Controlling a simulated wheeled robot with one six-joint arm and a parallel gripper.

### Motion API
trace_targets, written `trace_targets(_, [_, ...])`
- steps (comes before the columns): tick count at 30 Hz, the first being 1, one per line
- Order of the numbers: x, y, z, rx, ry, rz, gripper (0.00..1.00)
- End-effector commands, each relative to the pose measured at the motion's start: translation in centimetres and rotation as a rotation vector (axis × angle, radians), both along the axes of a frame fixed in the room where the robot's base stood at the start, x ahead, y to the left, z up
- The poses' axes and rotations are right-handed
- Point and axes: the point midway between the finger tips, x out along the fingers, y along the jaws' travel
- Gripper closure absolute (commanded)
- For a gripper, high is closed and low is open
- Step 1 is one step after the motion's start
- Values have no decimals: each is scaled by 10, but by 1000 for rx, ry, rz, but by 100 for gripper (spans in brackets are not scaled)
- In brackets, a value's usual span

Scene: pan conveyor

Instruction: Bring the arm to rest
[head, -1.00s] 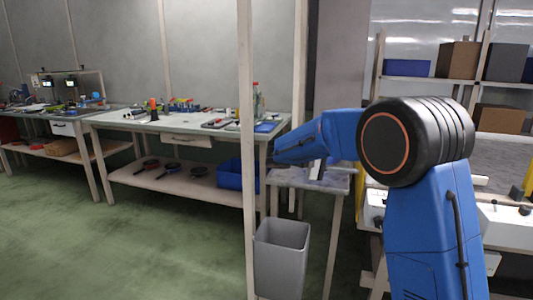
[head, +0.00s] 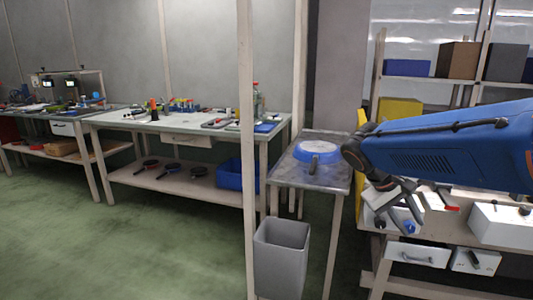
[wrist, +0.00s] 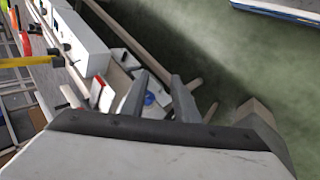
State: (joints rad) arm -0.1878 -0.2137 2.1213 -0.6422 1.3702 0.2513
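My blue arm reaches in from the right in the head view. My gripper (head: 397,218) hangs down over the front of the workbench at the right, with nothing held in it. In the wrist view my gripper (wrist: 158,95) shows two grey fingers with a clear gap between them, so it is open. A round blue pan (head: 318,148) lies on the small grey table (head: 330,180), left of my gripper and apart from it.
A grey bin (head: 281,255) stands below the small table. The workbench at the right has drawers (head: 416,255) and a white box (head: 503,222). A pale post (head: 247,100) rises at the centre. Pans lie on a lower shelf (head: 130,178). The green floor at left is clear.

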Motion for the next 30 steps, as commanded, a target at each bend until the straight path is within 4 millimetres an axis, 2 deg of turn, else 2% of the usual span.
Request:
trace_targets(1, [-16,0,-3,40,-13,-1,72])
trace_targets(3, [-33,3,-10,97,-32,2,72])
trace_targets(15, [-122,34,-50,398,-180,17,72])
trace_targets(24, [-167,62,-76,580,-327,24,72])
trace_targets(30, [-179,73,-84,637,-384,25,72])
